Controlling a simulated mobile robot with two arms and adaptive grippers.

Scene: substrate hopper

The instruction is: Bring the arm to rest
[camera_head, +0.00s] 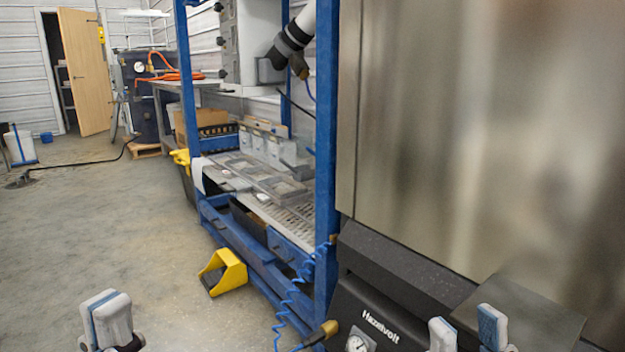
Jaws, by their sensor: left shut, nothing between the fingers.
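My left gripper (108,312) shows at the bottom left, over the bare concrete floor. Its pale fingertips are together with nothing between them. My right gripper (467,330) shows at the bottom right, in front of the dark machine base. Its two fingertips stand apart, and I see nothing between them. Most of both arms is out of view below the picture.
A large metal-faced machine (480,140) fills the right side above a black base marked Hazelvolt (380,325) with a gauge. A blue frame (327,130) holds a slatted bench with trays. A yellow pedal guard (223,272) stands on the floor. The floor at left is open.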

